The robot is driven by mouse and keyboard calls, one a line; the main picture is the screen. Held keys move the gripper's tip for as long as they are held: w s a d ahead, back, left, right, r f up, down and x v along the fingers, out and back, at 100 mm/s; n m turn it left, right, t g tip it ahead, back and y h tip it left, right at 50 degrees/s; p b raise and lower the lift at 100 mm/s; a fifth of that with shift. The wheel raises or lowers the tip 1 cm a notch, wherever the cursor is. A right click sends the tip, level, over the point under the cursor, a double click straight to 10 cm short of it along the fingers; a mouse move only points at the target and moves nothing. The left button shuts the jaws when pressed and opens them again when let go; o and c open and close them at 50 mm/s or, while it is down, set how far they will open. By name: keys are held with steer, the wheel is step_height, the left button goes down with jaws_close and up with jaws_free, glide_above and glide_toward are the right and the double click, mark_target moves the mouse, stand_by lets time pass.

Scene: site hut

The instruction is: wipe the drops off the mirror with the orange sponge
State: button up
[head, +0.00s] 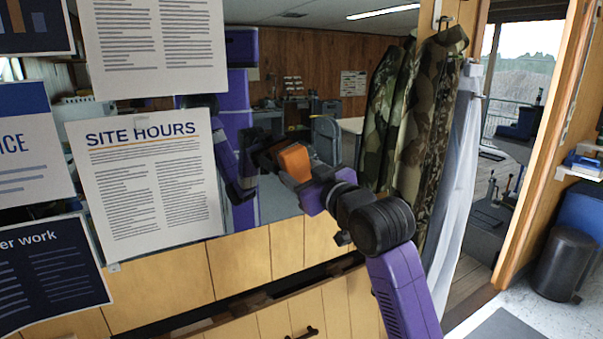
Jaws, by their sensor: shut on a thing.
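The mirror (290,210) fills the middle of the view and reflects the room and my purple body and arm. My gripper (289,172) is shut on the orange sponge (295,161) and holds it up in front of the mirror's lower middle. The sponge is close to the glass, beside the reflection of my gripper. I cannot tell whether it touches the glass. No drops can be made out on the mirror at this size. The glass behind the sponge and gripper is hidden.
Paper notices, including a "Site Hours" sheet (147,190), overlap the mirror's left side. Camouflage jackets (428,110) and a pale cloth (455,180) hang to the right. Wooden fronts (240,262) lie below.

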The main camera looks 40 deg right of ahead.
steer(key=d, duration=0.2)
steer(key=s+d, duration=0.1)
steer(key=shift+s+d, duration=0.1)
steer(key=shift+d, duration=0.3)
steer(key=shift+w+a+p, duration=0.15)
steer(key=shift+w+a, duration=0.15)
steer(key=shift+a, duration=0.4)
steer(key=shift+w+a+p, duration=0.1)
steer(key=shift+w+a, duration=0.15)
steer(key=shift+a, duration=0.5)
steer(key=shift+w+a+p, duration=0.15)
steer(key=shift+w+a, duration=0.15)
steer(key=shift+a, duration=0.4)
steer(key=shift+s+a+f, duration=0.1)
steer(key=shift+s+a, duration=0.1)
steer(key=shift+s, duration=0.15)
steer(key=shift+d+p+v, duration=0.2)
steer(key=shift+v, duration=1.1)
steer(key=shift+d+p+v, duration=0.15)
steer(key=shift+p+v, duration=0.05)
steer(key=shift+v, duration=1.1)
steer(key=shift+s, duration=0.1)
steer(key=shift+s, duration=0.1)
